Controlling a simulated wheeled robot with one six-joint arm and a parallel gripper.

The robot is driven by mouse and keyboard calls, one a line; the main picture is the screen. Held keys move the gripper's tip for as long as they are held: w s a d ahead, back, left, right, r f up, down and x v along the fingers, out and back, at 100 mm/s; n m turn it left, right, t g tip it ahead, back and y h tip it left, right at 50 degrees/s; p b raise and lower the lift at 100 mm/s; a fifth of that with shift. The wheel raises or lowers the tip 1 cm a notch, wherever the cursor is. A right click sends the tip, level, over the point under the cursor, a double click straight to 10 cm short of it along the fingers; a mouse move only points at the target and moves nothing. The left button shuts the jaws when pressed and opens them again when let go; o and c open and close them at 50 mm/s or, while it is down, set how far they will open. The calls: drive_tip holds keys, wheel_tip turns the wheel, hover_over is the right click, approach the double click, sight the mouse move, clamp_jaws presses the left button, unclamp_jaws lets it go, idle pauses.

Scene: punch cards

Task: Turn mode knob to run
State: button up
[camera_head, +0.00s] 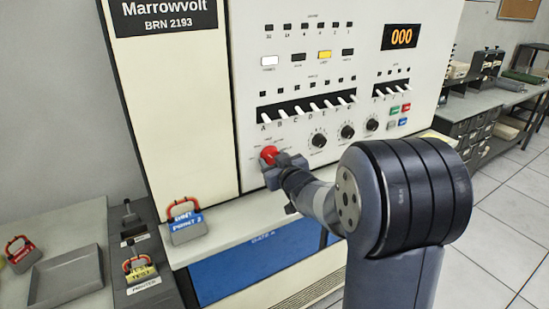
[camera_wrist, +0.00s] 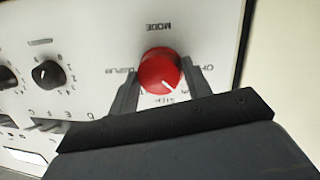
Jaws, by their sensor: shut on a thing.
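The red mode knob (camera_head: 269,154) sits at the lower left of the cream control panel (camera_head: 254,80). In the wrist view the red knob (camera_wrist: 160,70) stands beneath an upside-down MODE label (camera_wrist: 159,27). Its white pointer line aims to the lower right of that picture. Lettering rings the knob; part of it is hidden by my fingers and I cannot read every position. My gripper (camera_head: 273,160) reaches the panel from the right, its two fingers on opposite sides of the knob, shut on it.
Black knobs (camera_head: 318,140) and a row of white toggle switches (camera_head: 310,108) lie close to my gripper. An orange display (camera_head: 401,37) reads 000. A blue-labelled padlock-like block (camera_head: 187,221) stands on the ledge. A grey tray (camera_head: 66,277) is at lower left.

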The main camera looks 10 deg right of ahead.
idle(0.3)
drive_tip(key=o, duration=1)
drive_tip(key=b+v, duration=0.1)
drive_tip(key=v, duration=1)
drive_tip(key=shift+w, duration=0.1)
drive_tip(key=p+x, duration=0.1)
drive_tip(key=x, duration=0.9)
drive_tip(key=shift+w+a, duration=0.1)
drive_tip(key=shift+w, duration=0.3)
